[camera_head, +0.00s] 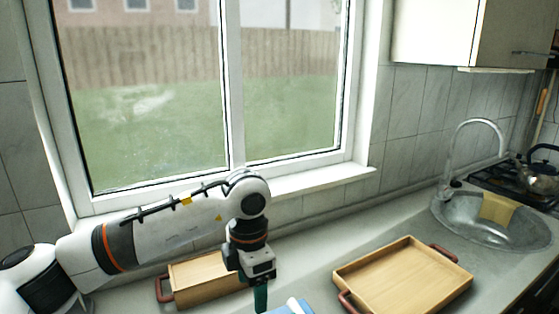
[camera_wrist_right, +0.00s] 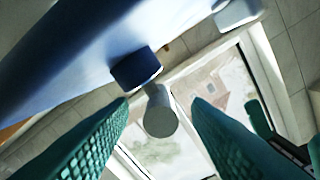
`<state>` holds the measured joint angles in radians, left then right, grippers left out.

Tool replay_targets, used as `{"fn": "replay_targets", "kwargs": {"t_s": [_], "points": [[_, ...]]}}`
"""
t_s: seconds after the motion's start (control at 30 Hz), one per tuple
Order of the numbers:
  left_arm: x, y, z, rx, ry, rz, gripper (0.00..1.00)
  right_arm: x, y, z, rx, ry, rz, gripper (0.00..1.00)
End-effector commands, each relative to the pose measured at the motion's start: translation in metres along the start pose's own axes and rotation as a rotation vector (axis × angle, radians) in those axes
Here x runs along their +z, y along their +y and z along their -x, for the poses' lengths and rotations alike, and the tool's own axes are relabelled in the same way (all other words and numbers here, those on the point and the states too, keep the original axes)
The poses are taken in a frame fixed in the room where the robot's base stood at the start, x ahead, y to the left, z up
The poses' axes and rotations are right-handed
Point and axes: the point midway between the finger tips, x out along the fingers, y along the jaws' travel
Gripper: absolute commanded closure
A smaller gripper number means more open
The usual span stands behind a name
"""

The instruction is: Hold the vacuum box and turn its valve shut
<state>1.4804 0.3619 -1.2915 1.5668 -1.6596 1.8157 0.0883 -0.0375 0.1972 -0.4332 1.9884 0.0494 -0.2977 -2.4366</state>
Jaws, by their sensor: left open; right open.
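The blue vacuum box (camera_head: 291,308) shows only as a small piece at the bottom edge of the head view, with a white part on it. In the right wrist view the vacuum box (camera_wrist_right: 75,60) fills the upper left. Its valve, a grey round knob (camera_wrist_right: 160,122) on a dark blue collar, sticks out from it. My right gripper (camera_wrist_right: 160,104) is open, its green fingers on either side of the knob with gaps showing. My left gripper (camera_head: 261,298) is open and points down just left of the box; whether it touches the box cannot be told.
A wooden tray (camera_head: 338,268) with red handles lies on the counter at right. Another wooden tray (camera_head: 172,286) is partly behind my left arm. A round sink (camera_head: 449,208) with a yellow cloth (camera_head: 499,208) and a kettle (camera_head: 541,172) on the hob are farther right.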

Motion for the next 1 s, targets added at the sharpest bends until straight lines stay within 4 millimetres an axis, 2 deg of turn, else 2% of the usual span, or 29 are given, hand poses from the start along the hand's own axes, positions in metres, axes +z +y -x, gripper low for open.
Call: {"fn": "replay_targets", "kwargs": {"t_s": [0.3,0.5,0.7,1.0], "points": [[0.0,0.0,0.0,0.0,0.0,0.0,0.33,0.002,0.001,0.065,0.002,-0.004,0.001,0.55],[0.0,0.0,0.0,0.0,0.0,0.0,0.33,0.001,0.001,0.098,0.002,-0.002,0.0,0.55],[0.0,0.0,0.004,0.0,0.0,0.0,0.33,-0.003,-0.003,0.112,-0.001,-0.001,0.001,0.55],[0.0,0.0,0.052,0.0,0.0,0.0,0.33,-0.041,-0.027,0.113,-0.001,-0.001,0.002,0.55]]}}
